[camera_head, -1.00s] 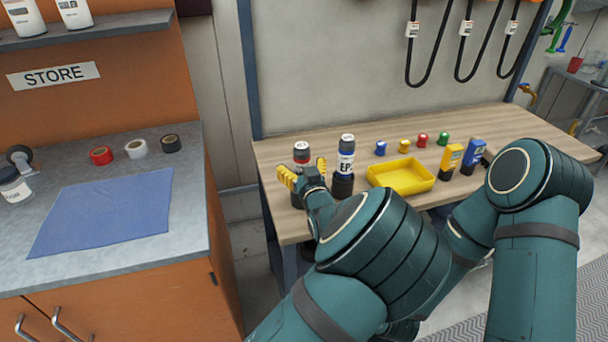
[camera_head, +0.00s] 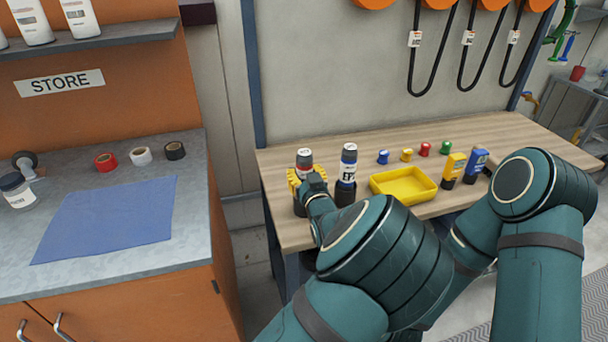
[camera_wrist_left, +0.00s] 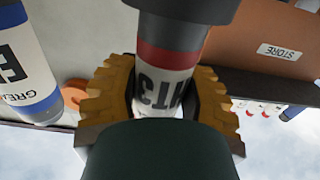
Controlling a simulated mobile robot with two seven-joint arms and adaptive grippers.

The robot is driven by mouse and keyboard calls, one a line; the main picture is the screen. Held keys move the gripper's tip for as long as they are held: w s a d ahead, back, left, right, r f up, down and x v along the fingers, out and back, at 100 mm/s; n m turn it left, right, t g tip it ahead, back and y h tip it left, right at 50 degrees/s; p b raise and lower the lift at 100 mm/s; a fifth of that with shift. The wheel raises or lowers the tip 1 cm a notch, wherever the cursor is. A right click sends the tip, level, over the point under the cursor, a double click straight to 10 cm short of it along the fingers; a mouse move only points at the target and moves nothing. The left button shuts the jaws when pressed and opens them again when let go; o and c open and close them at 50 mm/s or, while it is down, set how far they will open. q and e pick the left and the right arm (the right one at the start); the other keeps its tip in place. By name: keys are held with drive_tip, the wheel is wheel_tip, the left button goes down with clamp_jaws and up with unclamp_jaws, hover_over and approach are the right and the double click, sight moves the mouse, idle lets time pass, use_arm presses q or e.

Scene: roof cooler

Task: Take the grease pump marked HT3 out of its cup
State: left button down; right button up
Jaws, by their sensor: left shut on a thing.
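The grease pump marked HT3 (camera_head: 304,158) stands upright at the left end of the wooden bench. It has a red band and white label, with the marking showing in the left wrist view (camera_wrist_left: 168,78). Its dark cup (camera_head: 299,207) shows below it, partly covered by my gripper. I cannot tell whether the pump's lower end is clear of the cup. My left gripper (camera_head: 306,181) is shut on the pump, with its yellow ribbed fingers (camera_wrist_left: 165,95) on either side of it. My right arm is at the right of the head view; its gripper is not seen.
A blue-banded EP pump (camera_head: 347,165) stands in its cup (camera_head: 345,193) close to the right. A yellow tray (camera_head: 404,197), small coloured caps and yellow and blue devices are further right. A grey counter with a blue cloth (camera_head: 108,220) lies left, across a gap.

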sight(304, 151)
use_arm(q)
drive_tip(key=shift+r+p, duration=1.7)
drive_tip(key=shift+r, duration=1.05)
drive_tip(key=shift+r+p, duration=0.8)
drive_tip(key=shift+r, duration=0.45)
drive_tip(key=shift+v, duration=2.45)
